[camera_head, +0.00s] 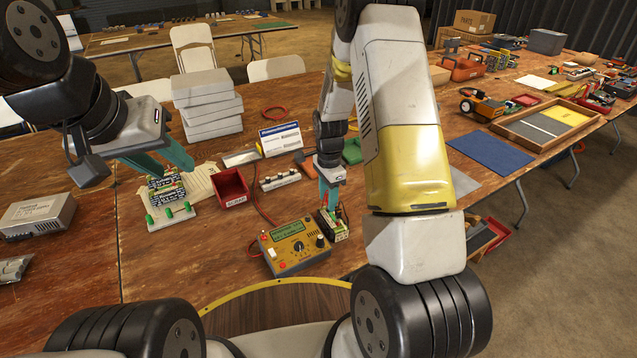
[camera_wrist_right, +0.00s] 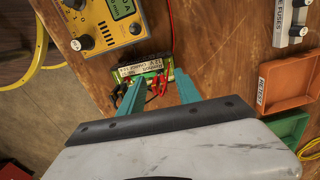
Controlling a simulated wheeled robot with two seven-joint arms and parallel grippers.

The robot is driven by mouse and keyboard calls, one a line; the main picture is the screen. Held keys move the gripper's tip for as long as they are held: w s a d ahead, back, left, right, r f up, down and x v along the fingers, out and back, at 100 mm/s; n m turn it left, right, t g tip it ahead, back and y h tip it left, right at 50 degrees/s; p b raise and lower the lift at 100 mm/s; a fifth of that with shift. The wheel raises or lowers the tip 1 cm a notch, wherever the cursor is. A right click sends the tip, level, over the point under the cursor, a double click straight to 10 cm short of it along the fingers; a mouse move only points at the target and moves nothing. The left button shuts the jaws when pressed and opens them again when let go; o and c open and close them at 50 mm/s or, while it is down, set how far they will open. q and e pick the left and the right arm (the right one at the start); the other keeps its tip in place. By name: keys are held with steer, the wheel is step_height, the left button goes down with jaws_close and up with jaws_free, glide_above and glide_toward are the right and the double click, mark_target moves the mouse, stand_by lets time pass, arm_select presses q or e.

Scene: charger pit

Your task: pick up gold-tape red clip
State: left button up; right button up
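A red clip (camera_wrist_right: 158,84) sits on the end of a small green-and-white battery pack (camera_wrist_right: 145,68), beside a black clip (camera_wrist_right: 120,91); gold tape cannot be made out. In the right wrist view, my right gripper (camera_wrist_right: 160,80) is open, its teal fingers on either side of the red clip. Whether they touch it is unclear. In the head view, the battery pack (camera_head: 335,228) stands upright right of the yellow meter, with my right gripper (camera_head: 331,194) pointing down over it. My left gripper (camera_head: 178,167) is open and empty above a board with green-and-white packs (camera_head: 165,190).
The yellow meter (camera_head: 291,245) stands close to the left of the pack, with a red lead (camera_head: 262,205) behind it. A red bin (camera_head: 231,188), a fuse block (camera_head: 280,180) and stacked grey boxes (camera_head: 208,100) stand further back.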

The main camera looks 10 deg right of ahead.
steer(key=shift+f, duration=0.25)
jaws_close()
step_height(320, 180, up, 10)
steer(key=shift+r, duration=0.1)
stand_by(0.5)
